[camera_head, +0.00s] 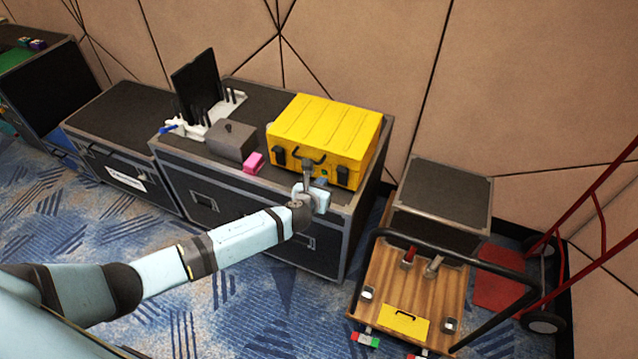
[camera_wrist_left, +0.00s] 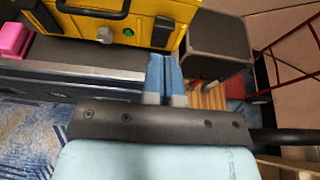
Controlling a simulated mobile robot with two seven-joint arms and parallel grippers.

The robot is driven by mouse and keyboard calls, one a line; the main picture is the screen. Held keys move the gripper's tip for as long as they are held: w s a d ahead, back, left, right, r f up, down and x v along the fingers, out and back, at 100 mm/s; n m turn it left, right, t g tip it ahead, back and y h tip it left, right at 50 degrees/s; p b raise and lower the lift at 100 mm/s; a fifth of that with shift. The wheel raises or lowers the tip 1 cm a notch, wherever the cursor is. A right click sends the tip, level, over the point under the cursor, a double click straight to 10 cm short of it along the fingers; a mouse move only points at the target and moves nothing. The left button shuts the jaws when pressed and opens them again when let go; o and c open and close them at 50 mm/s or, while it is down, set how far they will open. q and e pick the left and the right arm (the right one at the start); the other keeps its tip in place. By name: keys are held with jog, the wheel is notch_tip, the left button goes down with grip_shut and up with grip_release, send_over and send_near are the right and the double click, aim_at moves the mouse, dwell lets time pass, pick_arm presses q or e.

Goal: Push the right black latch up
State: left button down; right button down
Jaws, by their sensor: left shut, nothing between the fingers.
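The yellow case (camera_head: 325,125) sits on the right end of a dark flight case, its front facing me. Its right black latch (camera_head: 343,176) is on the front face and also shows in the left wrist view (camera_wrist_left: 162,33). The left black latch (camera_head: 280,157) is on the other side of the black handle (camera_wrist_left: 95,8). My left gripper (camera_head: 321,184) is shut and empty, in front of the case and just left of and below the right latch. In the left wrist view its light blue fingers (camera_wrist_left: 164,60) lie just below that latch; contact cannot be told. My right gripper is not in view.
A pink block (camera_head: 253,162) and a dark grey box (camera_head: 231,140) stand left of the case on the flight case (camera_head: 205,170). A wooden cart (camera_head: 405,275) with a black handle and a red hand truck (camera_head: 600,220) stand at right.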

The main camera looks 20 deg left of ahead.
pick_arm(q)
jog(key=shift+s+r, duration=1.15)
jog(key=shift+s, duration=0.05)
jog(key=shift+w, duration=0.1)
jog(key=shift+d, duration=0.1)
jog(key=s+d+f+n+g+h, duration=0.1)
jog(key=s+d+f+n, duration=0.2)
jog(key=s+n, duration=0.45)
jog(key=s+d+f+n+g+h, duration=0.1)
jog(key=s+d+f+n+g, duration=0.15)
jog(key=s+n, duration=0.5)
jog(key=s+a+r+n, duration=0.1)
jog(key=s+a+n, duration=0.2)
jog(key=s+n, duration=1.3)
jog(key=n, duration=0.2)
jog(key=shift+s+r+n+h, duration=0.15)
jog(key=shift+s+n+h, duration=0.15)
jog(key=shift+s, duration=0.1)
